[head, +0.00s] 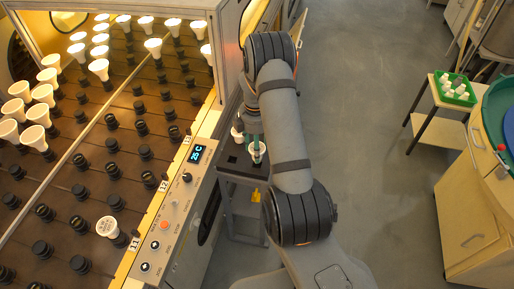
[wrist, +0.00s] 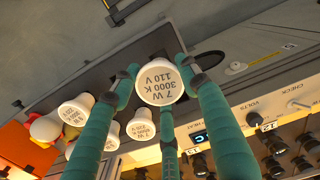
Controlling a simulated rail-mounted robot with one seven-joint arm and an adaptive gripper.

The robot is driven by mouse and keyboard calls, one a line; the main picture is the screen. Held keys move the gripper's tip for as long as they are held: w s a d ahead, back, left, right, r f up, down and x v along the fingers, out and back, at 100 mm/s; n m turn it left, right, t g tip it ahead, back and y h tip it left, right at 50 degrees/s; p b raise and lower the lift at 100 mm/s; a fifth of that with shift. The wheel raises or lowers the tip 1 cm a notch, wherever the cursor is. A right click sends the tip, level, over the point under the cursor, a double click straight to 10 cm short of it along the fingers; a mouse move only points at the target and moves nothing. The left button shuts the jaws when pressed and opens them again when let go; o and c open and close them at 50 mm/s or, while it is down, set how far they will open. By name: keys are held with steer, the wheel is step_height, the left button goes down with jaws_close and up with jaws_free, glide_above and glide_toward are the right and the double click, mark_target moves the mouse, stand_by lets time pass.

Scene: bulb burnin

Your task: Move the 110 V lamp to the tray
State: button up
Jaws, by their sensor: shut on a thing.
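The 110 V lamp (wrist: 160,84) is a white lamp whose face reads 7 W, 3000 K, 110 V in the wrist view. My gripper (wrist: 158,78) has its teal fingers closed around it. In the head view the held lamp (head: 257,150) is below my wrist, beside the rack's front panel. A green tray (head: 471,101) with several white pieces in it stands on a small side table at the right. The base of the held lamp is hidden, so I cannot tell if it touches anything below.
Several other white lamps (wrist: 75,109) are near the gripper, some marked 220 V. The burn-in rack (head: 90,160) at left holds lit lamps, empty sockets and one unlit lamp (head: 108,227). Open floor (head: 370,130) lies between the rack and the side table (head: 436,128).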

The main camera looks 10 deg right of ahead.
steer(key=shift+f+b, duration=1.5)
steer(key=shift+f, duration=0.5)
steer(key=o, duration=1.3)
steer(key=shift+r, duration=0.1)
step_height(320, 180, up, 12)
steer(key=shift+w+a+r, duration=0.1)
steer(key=shift+a, duration=0.05)
